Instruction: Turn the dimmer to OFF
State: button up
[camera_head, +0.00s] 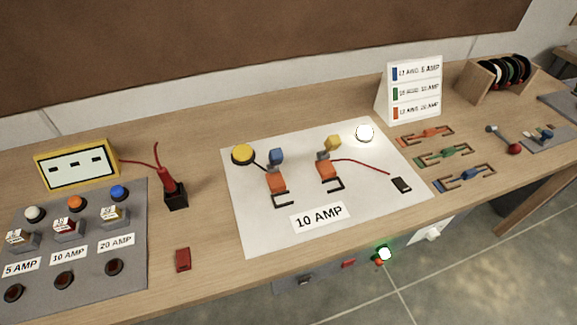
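A white plate with a small raised knob (432,234) is on the front side of the bench, below the top edge at the right. It may be the dimmer, but no marking on it is readable and I cannot tell its setting. A round lamp (365,133) at the back right corner of the white sheet glows bright white. My gripper is not in view.
The wooden bench (215,235) carries a white "10 AMP" sheet (250,225), a grey fuse panel (130,275), a red-handled probe in a black holder (175,197), a label stand (412,90) and a spool rack (500,80). A green light (384,253) glows on the bench front.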

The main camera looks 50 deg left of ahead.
aim_at(434, 233)
jog(key=u, duration=1.15)
jog(key=z, duration=0.8)
jog(key=i+l+z, duration=0.15)
jog(key=l, duration=0.3)
jog(key=i+l+z, duration=0.15)
jog(key=l, duration=0.25)
jog(key=i+l+z, duration=0.15)
jog(key=i+l, duration=0.15)
